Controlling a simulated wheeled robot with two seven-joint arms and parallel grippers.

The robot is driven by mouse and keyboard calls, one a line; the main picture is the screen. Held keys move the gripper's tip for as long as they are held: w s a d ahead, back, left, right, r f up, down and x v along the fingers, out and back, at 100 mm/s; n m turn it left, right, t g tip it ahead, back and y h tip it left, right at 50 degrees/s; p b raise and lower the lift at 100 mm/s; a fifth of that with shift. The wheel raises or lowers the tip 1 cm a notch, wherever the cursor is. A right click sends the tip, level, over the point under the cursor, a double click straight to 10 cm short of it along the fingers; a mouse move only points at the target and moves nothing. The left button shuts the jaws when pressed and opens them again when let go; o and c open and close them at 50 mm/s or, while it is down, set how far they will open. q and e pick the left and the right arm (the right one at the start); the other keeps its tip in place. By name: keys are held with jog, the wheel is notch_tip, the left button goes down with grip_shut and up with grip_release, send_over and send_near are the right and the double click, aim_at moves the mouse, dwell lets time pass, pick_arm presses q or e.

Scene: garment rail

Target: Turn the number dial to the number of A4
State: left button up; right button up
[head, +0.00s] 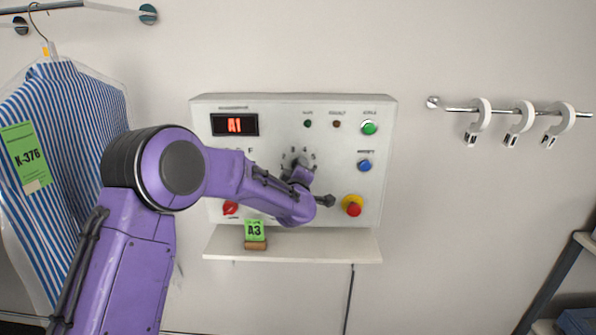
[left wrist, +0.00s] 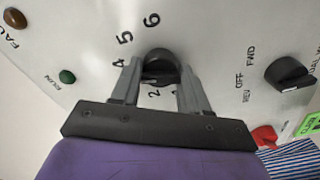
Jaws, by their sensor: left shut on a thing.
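The number dial (left wrist: 160,62) is a dark round knob on the white control panel (head: 290,104), with printed numbers around it; 2, 4, 5 and 6 are readable in the left wrist view. My left gripper (left wrist: 159,74) is shut on the number dial, one finger on each side. In the head view my purple left arm covers part of the dial (head: 292,162) and the lower panel. Which number the dial points to cannot be told. The red display (head: 234,125) reads A1. My right gripper is not in view.
A green button (head: 369,128), blue button (head: 365,165) and red-yellow stop button (head: 353,206) sit on the panel's right. A REV/OFF/FWD knob (left wrist: 290,74) is beside the dial. A striped shirt tagged K-376 (head: 25,155) hangs left; a rail with clips (head: 505,110) is right.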

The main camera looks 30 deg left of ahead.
pick_arm(q)
jog(key=shift+f, duration=0.1)
jog(key=o, duration=1)
jog(key=shift+d, duration=0.1)
jog(key=shift+s, duration=0.1)
jog(key=b+v, duration=0.3)
jog(key=v, duration=0.7)
jog(key=shift+s+d+b, duration=0.1)
jog(key=shift+d+b, duration=0.1)
jog(key=shift+b, duration=0.2)
